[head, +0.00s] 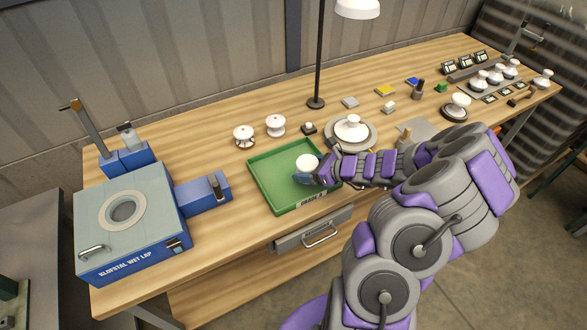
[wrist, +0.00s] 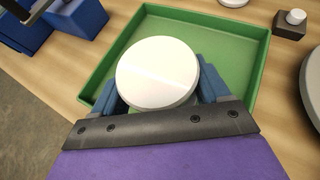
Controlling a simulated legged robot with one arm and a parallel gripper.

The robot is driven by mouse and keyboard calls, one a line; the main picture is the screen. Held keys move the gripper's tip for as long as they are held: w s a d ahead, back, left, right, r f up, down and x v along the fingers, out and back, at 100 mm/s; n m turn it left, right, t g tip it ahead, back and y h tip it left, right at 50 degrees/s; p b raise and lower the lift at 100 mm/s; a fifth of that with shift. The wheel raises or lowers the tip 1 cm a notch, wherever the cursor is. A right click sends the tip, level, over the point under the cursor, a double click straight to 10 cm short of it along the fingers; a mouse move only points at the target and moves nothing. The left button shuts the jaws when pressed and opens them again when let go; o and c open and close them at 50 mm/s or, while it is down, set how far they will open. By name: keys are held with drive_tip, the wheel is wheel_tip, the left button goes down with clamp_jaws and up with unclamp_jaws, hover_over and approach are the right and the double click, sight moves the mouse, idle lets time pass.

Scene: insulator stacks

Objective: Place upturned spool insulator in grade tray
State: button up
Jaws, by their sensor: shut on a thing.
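The spool insulator (head: 307,162) shows as a white rounded shape at the tip of my gripper (head: 318,174) in the head view. In the wrist view the insulator (wrist: 158,72) is a flat white disc facing the camera, and my gripper (wrist: 160,90) is shut on it, with a blue finger on each side. The green grade tray (head: 268,178) lies below the insulator, and its rim (wrist: 200,15) surrounds it in the wrist view. The disc hides the insulator's underside, so I cannot tell whether it touches the tray floor.
Two white spool insulators (head: 244,136) (head: 276,125) stand behind the tray. A blue lapping machine (head: 130,235) stands left. A round plate with a white insulator (head: 351,128) is at the right, near my arm. A lamp pole (head: 318,60) rises behind. A drawer handle (head: 320,236) juts out below.

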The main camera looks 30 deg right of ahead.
drive_tip(key=w, duration=0.1)
drive_tip(key=w+a, duration=0.1)
drive_tip(key=w, duration=0.1)
drive_tip(key=w+a, duration=0.1)
drive_tip(key=shift+w+f+b, duration=0.15)
drive_tip(key=shift+f+b, duration=0.15)
drive_tip(key=shift+b, duration=0.05)
drive_tip(key=shift+w+d+f, duration=0.1)
drive_tip(key=shift+w+d, duration=0.4)
drive_tip(key=shift+w, duration=0.1)
drive_tip(key=shift+w+f, duration=0.15)
drive_tip(key=shift+w, duration=0.1)
drive_tip(key=f, duration=0.1)
drive_tip(key=a+f+b, duration=0.1)
drive_tip(key=shift+f+b, duration=0.3)
drive_tip(key=shift+f, duration=0.05)
drive_tip(key=shift+a+f, duration=0.2)
drive_tip(key=shift+a, duration=0.1)
drive_tip(key=shift+d, duration=0.15)
